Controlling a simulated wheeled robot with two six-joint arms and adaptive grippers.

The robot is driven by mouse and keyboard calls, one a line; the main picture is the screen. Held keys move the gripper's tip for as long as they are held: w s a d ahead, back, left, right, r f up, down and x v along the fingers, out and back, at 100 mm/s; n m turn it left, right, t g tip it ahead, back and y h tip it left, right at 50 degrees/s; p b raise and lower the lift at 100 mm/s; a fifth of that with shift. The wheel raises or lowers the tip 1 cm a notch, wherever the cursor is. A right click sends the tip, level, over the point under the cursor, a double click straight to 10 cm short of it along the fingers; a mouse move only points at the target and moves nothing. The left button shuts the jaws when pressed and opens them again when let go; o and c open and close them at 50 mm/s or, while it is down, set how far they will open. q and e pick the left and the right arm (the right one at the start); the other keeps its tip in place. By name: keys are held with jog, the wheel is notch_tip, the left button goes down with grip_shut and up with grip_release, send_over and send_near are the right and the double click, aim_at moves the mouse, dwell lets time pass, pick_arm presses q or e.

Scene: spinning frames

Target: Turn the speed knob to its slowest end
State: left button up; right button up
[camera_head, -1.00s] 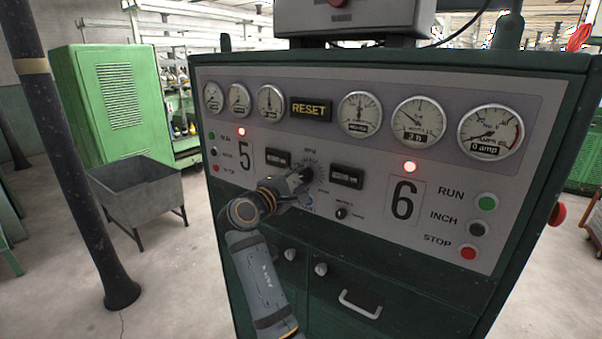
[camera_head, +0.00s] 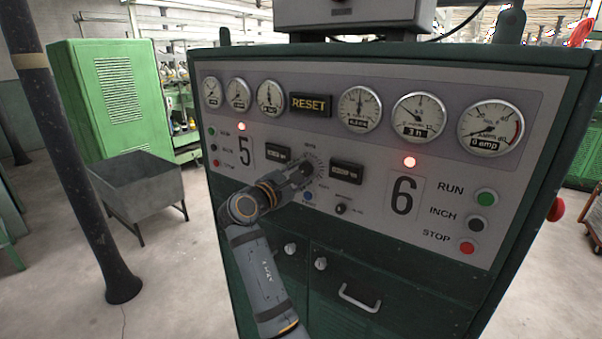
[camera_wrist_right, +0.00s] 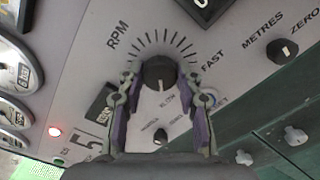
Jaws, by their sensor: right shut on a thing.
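The speed knob (camera_wrist_right: 158,71) is dark and round, set in an arc of tick marks. RPM is printed at the left of the arc and FAST at the right. In the right wrist view, my right gripper (camera_wrist_right: 160,86) has its two fingers on either side of the knob and is shut on it. A pale mark shows on the knob's lower side; its exact setting is hard to read. In the head view, my right gripper (camera_head: 304,170) reaches the panel from below and hides most of the knob. My left gripper is not in view.
The grey control panel (camera_head: 330,90) carries gauges, a RESET sign (camera_head: 311,104) and RUN, INCH and STOP buttons at the right. A smaller METRES knob (camera_wrist_right: 281,51) sits to the right in the wrist view. A grey bin (camera_head: 150,185) stands left of the cabinet.

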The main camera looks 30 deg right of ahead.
jog(key=shift+r, duration=0.25)
jog(key=o, duration=1.1)
jog(key=shift+d+f, duration=0.2)
jog(key=shift+d, duration=0.05)
jog(key=shift+o, duration=0.2)
jog(key=shift+a, duration=0.15)
